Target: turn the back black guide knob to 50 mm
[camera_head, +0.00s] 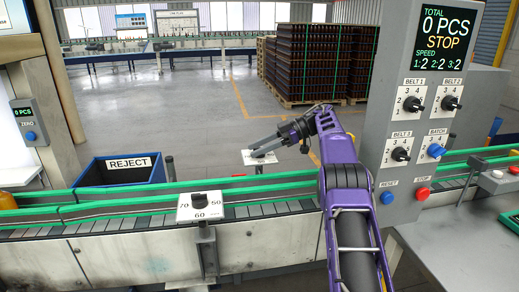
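The back guide plate (248,160) is a small white plate on a post behind the conveyor. My gripper (257,151), dark grey at the end of my purple arm, reaches left across the belt, with its fingertips right at this plate. The black back knob is largely covered by the fingers and hard to tell from them, so its setting cannot be read. I cannot tell whether the fingers touch or grip it. A front black knob (199,200) sits on a nearer white plate (200,215) marked 70, 50 and 60 mm.
The conveyor (150,224) with green guide rails (110,207) runs across the view beneath my arm. A blue REJECT bin (122,170) stands behind it at left. A grey control panel (425,125) with several knobs and a STOP display stands close on the right.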

